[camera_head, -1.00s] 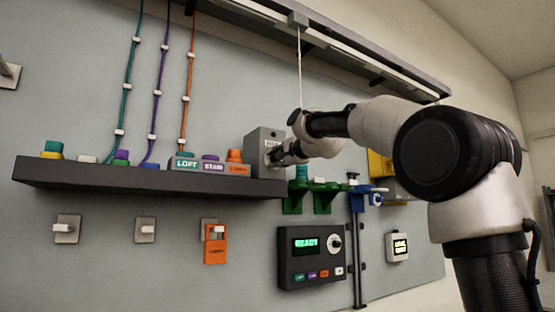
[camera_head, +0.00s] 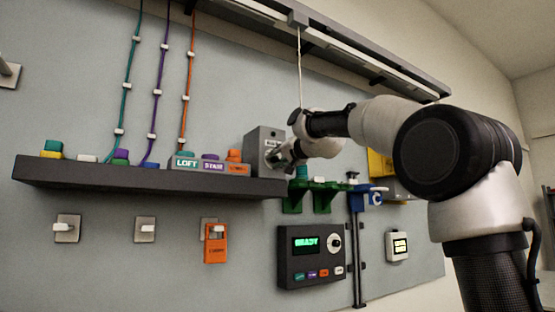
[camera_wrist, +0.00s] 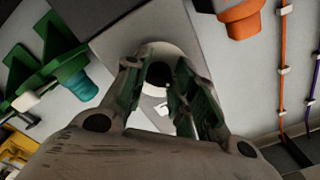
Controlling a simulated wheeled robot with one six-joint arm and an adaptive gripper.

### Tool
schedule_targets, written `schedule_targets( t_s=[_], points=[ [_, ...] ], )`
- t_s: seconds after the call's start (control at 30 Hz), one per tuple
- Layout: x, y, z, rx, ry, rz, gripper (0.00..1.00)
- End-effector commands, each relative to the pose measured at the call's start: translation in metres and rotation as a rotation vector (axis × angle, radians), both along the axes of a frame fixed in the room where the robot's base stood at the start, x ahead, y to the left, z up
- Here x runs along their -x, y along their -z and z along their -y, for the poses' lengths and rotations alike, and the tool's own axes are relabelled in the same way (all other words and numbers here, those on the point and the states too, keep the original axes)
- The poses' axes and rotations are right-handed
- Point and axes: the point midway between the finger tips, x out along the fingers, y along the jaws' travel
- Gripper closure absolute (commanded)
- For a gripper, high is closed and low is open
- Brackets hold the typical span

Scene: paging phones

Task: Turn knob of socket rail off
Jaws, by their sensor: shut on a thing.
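A grey box (camera_head: 255,142) stands at the right end of the dark shelf, with the knob on its right-hand face. In the wrist view the dark knob (camera_wrist: 160,74) sits on a pale round plate (camera_wrist: 148,58). My gripper (camera_wrist: 162,88) is shut on the knob, one finger on each side of it. In the head view my gripper (camera_head: 273,157) reaches the box from the right and hides the knob and part of that face.
The dark shelf (camera_head: 130,180) carries coloured plugs and a labelled block. Green brackets (camera_head: 323,198) and a blue bracket (camera_head: 366,197) lie to the right. Below is a panel reading READY (camera_head: 311,257). A cord (camera_head: 299,70) hangs above my wrist.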

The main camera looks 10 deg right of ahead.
Motion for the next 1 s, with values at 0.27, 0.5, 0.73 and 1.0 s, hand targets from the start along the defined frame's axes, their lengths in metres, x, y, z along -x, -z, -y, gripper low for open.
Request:
schedule_targets(
  t_s=[0.27,0.5,0.73,1.0],
  points=[
    [-0.0005,0.0025,-0.0003,0.02,-0.001,0.0,0.98],
    [-0.0005,0.0025,-0.0003,0.019,-0.001,0.0,0.98],
    [-0.0004,0.0016,-0.0001,0.018,-0.001,0.002,0.52],
    [0.0031,0.0003,0.0012,0.018,0.0,0.004,0.52]
  ],
)
